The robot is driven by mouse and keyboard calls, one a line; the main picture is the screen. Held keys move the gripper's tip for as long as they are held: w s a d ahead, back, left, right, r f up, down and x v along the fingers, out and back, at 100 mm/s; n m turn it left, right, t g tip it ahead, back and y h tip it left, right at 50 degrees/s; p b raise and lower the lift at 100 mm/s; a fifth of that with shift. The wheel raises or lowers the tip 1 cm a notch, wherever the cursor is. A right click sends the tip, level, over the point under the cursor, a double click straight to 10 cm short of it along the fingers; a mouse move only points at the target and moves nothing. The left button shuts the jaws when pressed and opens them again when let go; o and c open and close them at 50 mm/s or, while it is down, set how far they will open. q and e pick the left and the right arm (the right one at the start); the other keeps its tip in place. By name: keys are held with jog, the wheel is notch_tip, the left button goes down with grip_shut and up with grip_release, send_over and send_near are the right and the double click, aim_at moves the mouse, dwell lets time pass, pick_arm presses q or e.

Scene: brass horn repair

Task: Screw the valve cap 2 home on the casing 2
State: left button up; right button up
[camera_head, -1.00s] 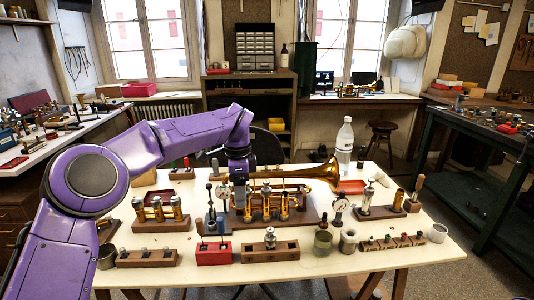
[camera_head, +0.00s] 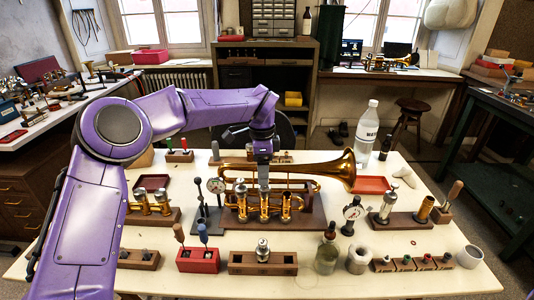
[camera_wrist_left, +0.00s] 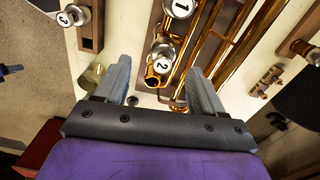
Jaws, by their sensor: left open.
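The brass trumpet (camera_head: 335,171) lies across a dark wooden stand on the table, with its valve casings upright. My left gripper (camera_head: 264,185) points down over the middle casing in the head view, hiding part of it. In the left wrist view, the gripper (camera_wrist_left: 160,84) has its fingers spread wide. The white disc marked 2 (camera_wrist_left: 163,66), on valve cap 2, shows between the fingers, with clear gaps on both sides. I cannot tell how far the cap is seated on casing 2. The disc marked 1 (camera_wrist_left: 180,8) is beyond it. My right gripper is not in view.
A wooden block (camera_head: 240,264) holding a valve stands in front of the trumpet. A red block with tools (camera_head: 198,262), a glass jar (camera_head: 326,259) and a water bottle (camera_head: 366,135) also stand on the table.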

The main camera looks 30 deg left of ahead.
aim_at(265, 191)
pick_arm(q)
jog(key=f, duration=0.3)
jog(key=w+f, duration=0.1)
jog(key=f, duration=0.2)
jog(key=shift+w+d+f+p, duration=0.1)
jog(key=shift+w+f+p, duration=0.1)
jog(key=shift+p, duration=0.15)
jog(key=shift+s+r, duration=0.1)
jog(key=shift+s, duration=0.3)
jog(key=shift+w, duration=0.15)
jog(key=c, duration=1.1)
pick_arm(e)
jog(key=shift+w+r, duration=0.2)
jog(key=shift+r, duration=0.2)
pick_arm(q)
jog(key=shift+b, duration=0.3)
jog(key=shift+r, duration=0.1)
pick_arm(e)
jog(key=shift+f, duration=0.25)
pick_arm(q)
jog(key=shift+w, duration=0.1)
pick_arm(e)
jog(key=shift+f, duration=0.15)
